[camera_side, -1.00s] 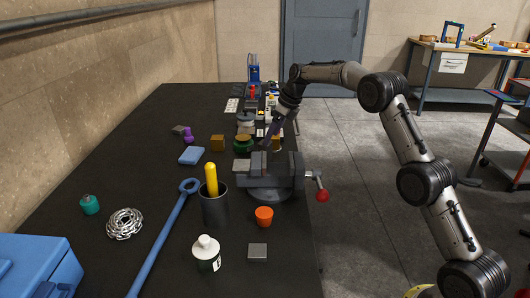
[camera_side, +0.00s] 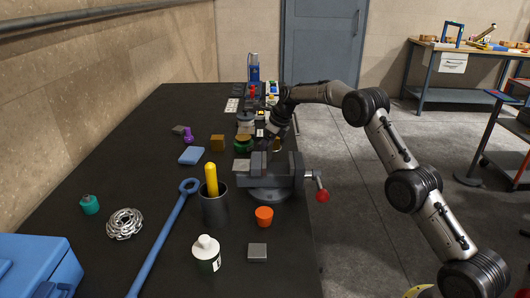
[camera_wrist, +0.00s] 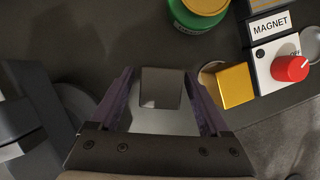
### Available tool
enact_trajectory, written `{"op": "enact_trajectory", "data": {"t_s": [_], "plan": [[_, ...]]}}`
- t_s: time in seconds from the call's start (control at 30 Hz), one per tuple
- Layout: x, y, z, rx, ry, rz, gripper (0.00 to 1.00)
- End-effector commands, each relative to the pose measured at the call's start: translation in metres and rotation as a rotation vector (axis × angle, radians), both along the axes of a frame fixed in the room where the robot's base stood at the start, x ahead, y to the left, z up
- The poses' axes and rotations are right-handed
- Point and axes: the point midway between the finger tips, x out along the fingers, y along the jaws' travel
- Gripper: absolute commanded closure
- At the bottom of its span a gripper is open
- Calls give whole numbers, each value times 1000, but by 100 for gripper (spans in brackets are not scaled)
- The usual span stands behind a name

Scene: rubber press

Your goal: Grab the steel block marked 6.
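A grey steel block (camera_wrist: 161,90) lies between the fingertips of my gripper (camera_wrist: 160,78) in the wrist view. The purple fingers stand apart, one on each side of it, with a narrow gap visible. No number can be read on the block. In the side view my gripper (camera_side: 274,143) is low over the bench behind the vise (camera_side: 270,180), and the block under it is hidden. Another grey steel block (camera_side: 257,251) lies at the bench front, also without a readable number.
The vise stands close to my gripper, left in the wrist view. A brass block (camera_wrist: 236,85), a green-and-yellow jar (camera_wrist: 200,12) and a magnet box with a red knob (camera_wrist: 290,67) are close on the other sides. A black cup (camera_side: 214,208) holds a yellow-handled tool.

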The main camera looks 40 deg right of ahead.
Motion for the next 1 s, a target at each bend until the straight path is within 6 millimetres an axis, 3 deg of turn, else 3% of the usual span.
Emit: {"op": "enact_trajectory", "data": {"t_s": [0.07,0.4,1.0], "plan": [[0,0,0,0,0,0,37],[0,0,0,0,1,0,98],[0,0,0,1,1,0,100]]}}
